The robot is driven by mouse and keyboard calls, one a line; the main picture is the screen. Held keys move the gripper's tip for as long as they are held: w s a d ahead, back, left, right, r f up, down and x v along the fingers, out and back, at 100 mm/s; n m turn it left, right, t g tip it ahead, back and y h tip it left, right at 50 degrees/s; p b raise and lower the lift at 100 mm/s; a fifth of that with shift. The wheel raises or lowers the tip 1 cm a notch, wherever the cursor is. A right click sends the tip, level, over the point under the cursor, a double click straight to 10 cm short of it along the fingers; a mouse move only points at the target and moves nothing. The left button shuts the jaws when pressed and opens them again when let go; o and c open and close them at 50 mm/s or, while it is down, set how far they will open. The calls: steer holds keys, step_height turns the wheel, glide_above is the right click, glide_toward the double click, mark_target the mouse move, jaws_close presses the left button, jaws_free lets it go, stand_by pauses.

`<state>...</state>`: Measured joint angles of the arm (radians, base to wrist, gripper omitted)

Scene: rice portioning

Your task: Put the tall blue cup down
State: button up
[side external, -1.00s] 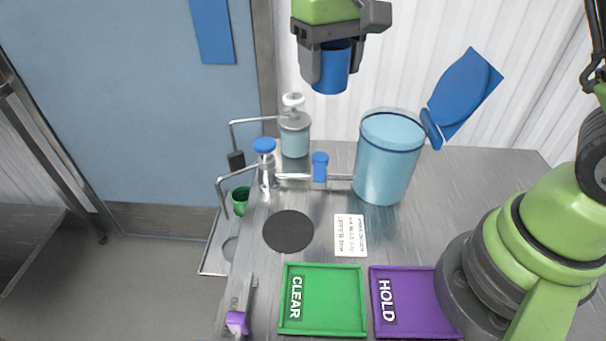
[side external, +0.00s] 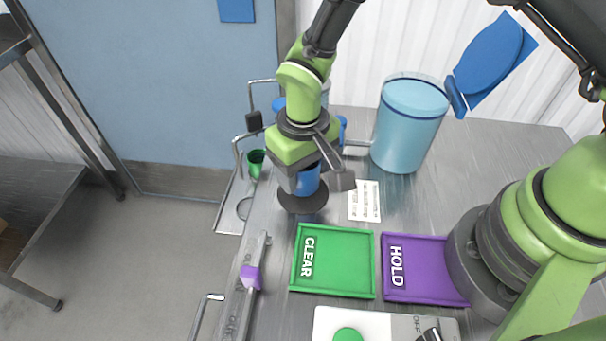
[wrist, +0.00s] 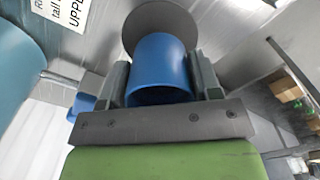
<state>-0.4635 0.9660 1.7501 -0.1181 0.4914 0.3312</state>
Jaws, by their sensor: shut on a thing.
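The tall blue cup (side external: 308,179) is in my gripper (side external: 316,183), which is shut on it from both sides. In the side external view the cup is just over the dark round pad (side external: 302,203); I cannot tell whether its base touches the pad. In the wrist view the cup (wrist: 160,68) sits between the two fingers (wrist: 160,85), with the grey round pad (wrist: 150,18) behind its far end. The cup looks about upright.
A printed card (side external: 364,201) lies right of the pad. The green CLEAR tray (side external: 334,294) and purple HOLD tray (side external: 425,300) are in front. A large clear blue bin (side external: 408,125) stands behind right. A small green cup (side external: 256,163) is at left.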

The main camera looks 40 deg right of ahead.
steer(key=shift+f, duration=0.95)
steer(key=shift+f, duration=0.15)
steer(key=o, duration=1)
step_height(320, 180, up, 12)
steer(key=shift+d+r, duration=0.1)
steer(key=shift+r, duration=0.15)
steer(key=s+d+r+m+t+y, duration=0.1)
steer(key=s+d+r+t, duration=0.15)
steer(key=r, duration=0.25)
steer(key=s+d+r+m+t, duration=0.1)
steer(key=s+d+r, duration=0.25)
steer(key=r, duration=0.25)
steer(key=s+d+r+m+t+y, duration=0.1)
steer(key=s+d+r, duration=0.2)
steer(key=d+r, duration=0.15)
steer(key=s+t, duration=0.1)
steer(key=s, duration=0.1)
steer(key=s+d+r, duration=0.1)
steer(key=s, duration=0.1)
steer(key=s+m+t, duration=0.1)
steer(key=s, duration=0.1)
steer(key=shift+s+d+r+t, duration=0.15)
steer(key=shift+d+r+t, duration=0.1)
steer(key=shift+r+t, duration=0.1)
